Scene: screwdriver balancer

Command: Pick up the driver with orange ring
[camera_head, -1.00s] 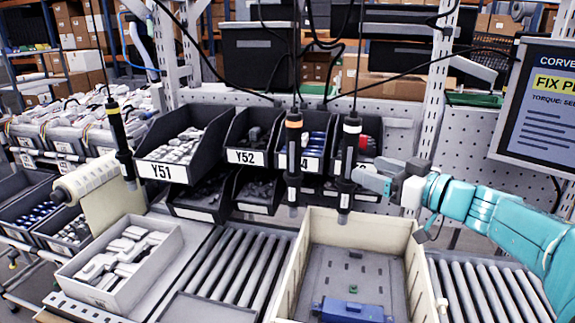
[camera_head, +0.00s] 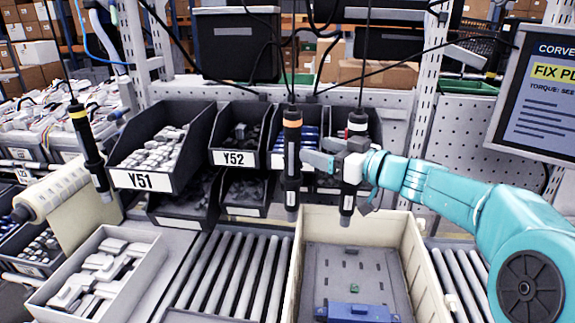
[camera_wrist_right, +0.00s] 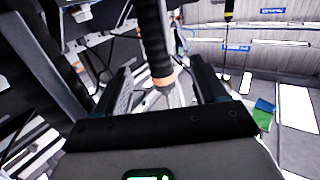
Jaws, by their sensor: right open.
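The driver with the orange ring (camera_head: 292,155) is a black driver hanging upright from a cable, in front of the bins. My right gripper (camera_head: 317,160) is open, just right of this driver at mid-body height, with its fingers pointing left at it. In the right wrist view the driver's dark ribbed body (camera_wrist_right: 155,45) and orange ring appear between the two open fingers (camera_wrist_right: 160,85). I cannot tell how deep it sits between them. My left gripper is out of view.
A white-ringed driver (camera_head: 357,125) hangs close behind my right gripper, partly covered by it. A yellow-ringed driver (camera_head: 88,150) hangs at the left. Below are a beige crate (camera_head: 408,255) with a blue part (camera_head: 355,312) and a roller conveyor (camera_head: 228,270).

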